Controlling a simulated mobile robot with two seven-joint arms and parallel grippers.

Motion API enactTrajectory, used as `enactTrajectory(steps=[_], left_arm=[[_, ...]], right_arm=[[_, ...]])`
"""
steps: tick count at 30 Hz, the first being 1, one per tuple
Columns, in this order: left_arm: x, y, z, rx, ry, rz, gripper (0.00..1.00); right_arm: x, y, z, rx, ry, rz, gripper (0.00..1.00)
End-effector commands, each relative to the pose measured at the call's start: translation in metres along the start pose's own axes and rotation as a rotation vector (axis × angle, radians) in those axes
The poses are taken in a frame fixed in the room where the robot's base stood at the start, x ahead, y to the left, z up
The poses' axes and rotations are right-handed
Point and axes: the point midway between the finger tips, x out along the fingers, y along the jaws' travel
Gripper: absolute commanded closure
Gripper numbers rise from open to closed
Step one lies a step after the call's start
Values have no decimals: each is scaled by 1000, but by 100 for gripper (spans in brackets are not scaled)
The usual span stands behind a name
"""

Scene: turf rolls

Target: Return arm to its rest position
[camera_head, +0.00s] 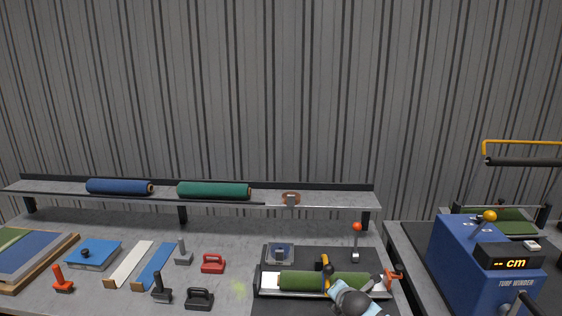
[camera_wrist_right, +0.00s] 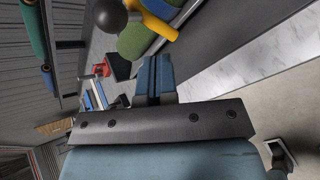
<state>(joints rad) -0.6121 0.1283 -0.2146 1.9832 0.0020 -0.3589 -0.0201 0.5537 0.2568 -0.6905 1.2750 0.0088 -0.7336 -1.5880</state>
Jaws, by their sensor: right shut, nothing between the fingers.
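My right gripper (camera_wrist_right: 155,72) is shut and empty in the right wrist view, its fingers pressed together. In the head view my right arm's grey and light blue wrist shows at the bottom edge, in front of the green turf roll (camera_head: 300,281). The roll lies in a cradle on a black mat. A yellow lever (camera_head: 325,284) with a black knob stands at the roll; the wrist view also shows this lever (camera_wrist_right: 158,24) just beyond my fingers, apart from them. My left gripper is not in view.
A blue turf winder (camera_head: 464,262) stands on the right-hand table. A shelf holds blue (camera_head: 118,187) and teal (camera_head: 214,190) rolls. Several hand tools, a red-knobbed lever (camera_head: 356,240) and an orange-handled part (camera_head: 394,276) sit on the bench. A floor gap separates the tables.

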Motion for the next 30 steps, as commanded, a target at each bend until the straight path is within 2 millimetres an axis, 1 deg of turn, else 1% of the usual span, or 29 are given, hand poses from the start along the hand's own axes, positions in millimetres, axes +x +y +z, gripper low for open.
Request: enactTrajectory(steps=[1, 2, 3, 5, 6, 8, 9, 11, 12, 14, 15, 17, 18, 20, 21, 24, 27, 30], left_arm=[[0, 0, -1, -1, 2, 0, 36], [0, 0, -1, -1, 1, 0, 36], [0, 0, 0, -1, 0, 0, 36], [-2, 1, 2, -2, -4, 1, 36], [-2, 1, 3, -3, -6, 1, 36], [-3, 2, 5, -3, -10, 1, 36], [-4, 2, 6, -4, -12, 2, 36], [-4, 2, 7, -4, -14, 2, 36], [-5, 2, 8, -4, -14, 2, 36], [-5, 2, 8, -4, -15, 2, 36], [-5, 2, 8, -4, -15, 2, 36], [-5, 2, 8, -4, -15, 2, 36], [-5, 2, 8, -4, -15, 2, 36], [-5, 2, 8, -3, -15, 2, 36], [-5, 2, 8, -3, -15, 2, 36], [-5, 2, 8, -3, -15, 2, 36], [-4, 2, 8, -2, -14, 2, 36], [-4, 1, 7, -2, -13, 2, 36]], right_arm=[[-9, -20, -33, 114, 40, 8, 100], [-15, -29, -47, 187, 58, 16, 100], [-24, -41, -67, 287, 82, 22, 100], [-39, -58, -92, 438, 114, 29, 100], [-50, -69, -108, 537, 134, 32, 100], [-67, -87, -130, 689, 159, 30, 100], [-79, -99, -143, 790, 173, 27, 100], [-98, -115, -160, 941, 191, 22, 100], [-112, -127, -170, 1042, 199, 17, 100], [-133, -144, -183, 1193, 208, 7, 100], [-148, -156, -191, 1292, 211, 1, 100], [-171, -172, -201, 1439, 211, -8, 100], [-187, -183, -206, 1536, 209, -15, 100], [-210, -199, -212, 1675, 201, -23, 100], [-225, -209, -214, 1760, 193, -28, 100], [-257, -229, -218, 1941, 173, -34, 100], [-281, -242, -219, 2067, 154, -35, 100], [-294, -249, -218, 2137, 142, -33, 100]])
